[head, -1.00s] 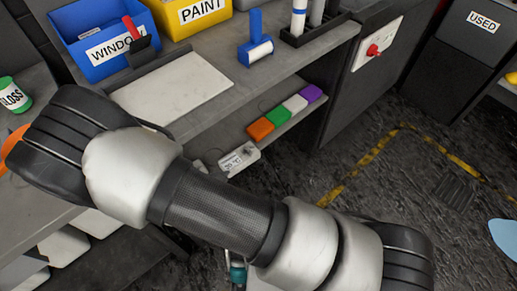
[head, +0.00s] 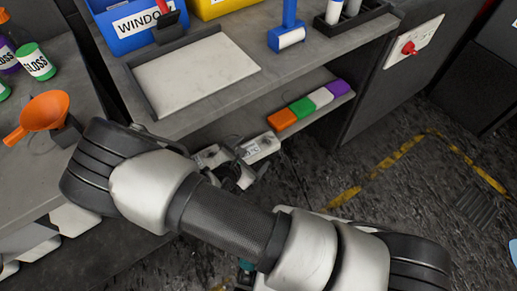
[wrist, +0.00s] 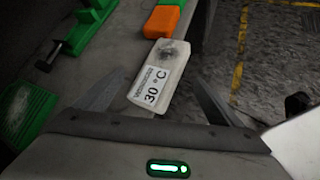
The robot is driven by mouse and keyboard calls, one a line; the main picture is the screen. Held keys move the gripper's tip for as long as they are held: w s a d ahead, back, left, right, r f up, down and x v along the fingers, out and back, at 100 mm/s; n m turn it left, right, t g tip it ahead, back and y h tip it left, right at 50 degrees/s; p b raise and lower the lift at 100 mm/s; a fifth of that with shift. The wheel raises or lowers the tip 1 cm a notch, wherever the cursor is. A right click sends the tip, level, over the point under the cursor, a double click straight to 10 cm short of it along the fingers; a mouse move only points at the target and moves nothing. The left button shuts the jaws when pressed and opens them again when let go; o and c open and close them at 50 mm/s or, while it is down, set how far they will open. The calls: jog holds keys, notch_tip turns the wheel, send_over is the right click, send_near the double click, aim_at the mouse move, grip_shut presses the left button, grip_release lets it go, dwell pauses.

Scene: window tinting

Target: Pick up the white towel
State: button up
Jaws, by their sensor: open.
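The white towel (head: 319,97) is a small folded block on the lower shelf, between a green towel (head: 302,107) and a purple one (head: 337,88). An orange towel (head: 282,119) lies at the near end of the row. My gripper (head: 240,172) is partly hidden behind my arm, left of the towels at the shelf's near end. The white towel is not visible there.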

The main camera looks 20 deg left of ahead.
aim_at(258, 148)
jog(key=b+x, duration=0.1)
jog(key=x, duration=0.3)
jog(key=shift+d+f+b, duration=0.25)
jog(key=shift+f+b, duration=0.1)
jog(key=shift+f, duration=0.05)
jog(key=shift+w+f, duration=0.15)
jog(key=shift+w, duration=0.25)
jog(key=c, duration=1.1)
jog(key=shift+r, duration=0.4)
jog(key=shift+c, duration=1.2)
notch_tip(258, 148, up, 9)
jog(key=p, duration=0.3)
jog(key=c, duration=0.4)
jog(key=shift+s+r, duration=0.15)
jog(key=shift+s, duration=0.05)
